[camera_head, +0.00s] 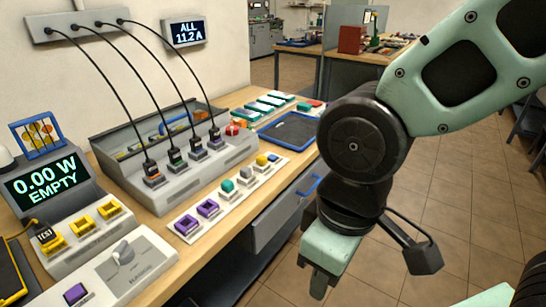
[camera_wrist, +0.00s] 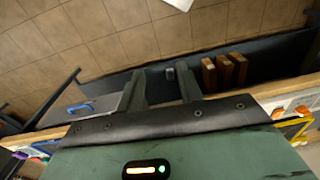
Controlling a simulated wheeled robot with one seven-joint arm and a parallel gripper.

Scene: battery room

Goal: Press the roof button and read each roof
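No thing marked as a roof or roof button can be made out. A red round knob (camera_head: 233,129) sits at the far right end of the long grey rack on the bench; I cannot tell if it is the button. Several blocks with cables (camera_head: 153,173) stand along the rack's front. A wall display (camera_head: 186,32) reads "ALL 11.2 A". A tester screen (camera_head: 45,183) reads "0.00 W EMPTY". My gripper (camera_head: 322,284) hangs in front of the bench edge, right of these things. In the wrist view my gripper (camera_wrist: 163,86) is open and empty, its two fingers apart.
A white strip (camera_head: 213,208) with purple frames and coloured blocks lies along the bench's front edge. A dark tray (camera_head: 289,132) lies beyond it. A drawer with a blue handle (camera_head: 300,190) is below. A grey box with a knob (camera_head: 123,252) stands near. Tiled floor at right is free.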

